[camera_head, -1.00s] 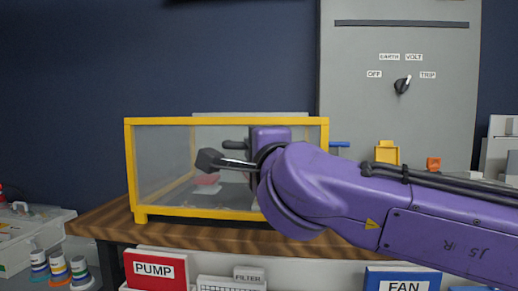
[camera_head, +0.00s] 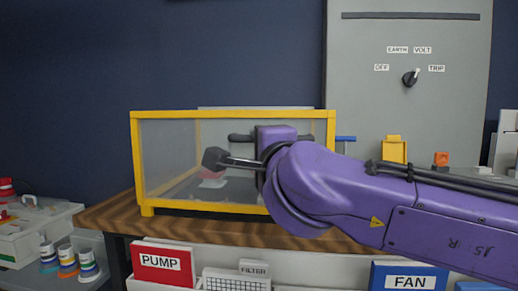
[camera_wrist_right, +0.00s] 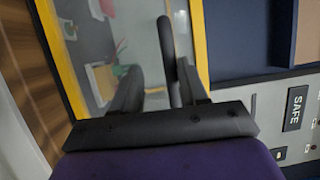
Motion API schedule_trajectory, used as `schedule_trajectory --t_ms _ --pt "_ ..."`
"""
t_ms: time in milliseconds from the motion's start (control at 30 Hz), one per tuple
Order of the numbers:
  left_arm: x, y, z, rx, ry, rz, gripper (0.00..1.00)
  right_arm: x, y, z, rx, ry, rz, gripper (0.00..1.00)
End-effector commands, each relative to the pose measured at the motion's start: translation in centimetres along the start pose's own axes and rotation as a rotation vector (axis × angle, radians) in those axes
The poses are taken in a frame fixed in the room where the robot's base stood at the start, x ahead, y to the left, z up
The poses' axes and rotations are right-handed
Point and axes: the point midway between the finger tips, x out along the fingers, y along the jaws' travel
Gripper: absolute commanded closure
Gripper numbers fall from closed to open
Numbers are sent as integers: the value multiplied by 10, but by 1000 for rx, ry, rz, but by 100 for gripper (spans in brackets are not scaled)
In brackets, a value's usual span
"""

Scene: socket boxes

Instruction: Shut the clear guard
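The clear guard (camera_head: 168,165) is a see-through panel in a yellow frame on the front of a box on the wooden bench. I cannot tell whether it sits flush. My right gripper (camera_head: 226,150) is in front of it, at the end of the purple arm. In the right wrist view, the fingers of this gripper (camera_wrist_right: 160,90) stand apart. A dark curved bar (camera_wrist_right: 165,45), which looks like a handle, shows between them with gaps beside it; contact is not clear. The arm hides the guard's lower right part. My left gripper is out of view.
A grey cabinet (camera_head: 450,80) with a rotary switch (camera_head: 411,78) stands behind at the right. Small yellow (camera_head: 395,150) and orange parts stand right of the box. Red PUMP (camera_head: 162,262) and blue FAN (camera_head: 408,278) bins are below the bench edge. Spools and a case are at left.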

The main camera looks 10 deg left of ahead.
Motion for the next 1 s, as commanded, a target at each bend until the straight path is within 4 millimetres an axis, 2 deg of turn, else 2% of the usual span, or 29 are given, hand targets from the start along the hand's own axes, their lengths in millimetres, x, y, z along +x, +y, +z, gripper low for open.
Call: schedule_trajectory --t_ms 267,367,600,700,833,1000 --pt "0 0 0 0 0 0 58 -3 -2 -1 0 0 -4 58" --pt "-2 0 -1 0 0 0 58 -17 -3 -1 0 1 -4 58" --pt "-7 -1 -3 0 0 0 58 -74 -4 -1 -1 0 -5 58" --pt "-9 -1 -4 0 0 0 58 -92 -3 0 -2 0 -4 58" --pt "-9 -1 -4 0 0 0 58 -104 -1 0 0 0 -1 58" --pt "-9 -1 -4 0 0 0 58 -106 0 0 1 1 -1 58"
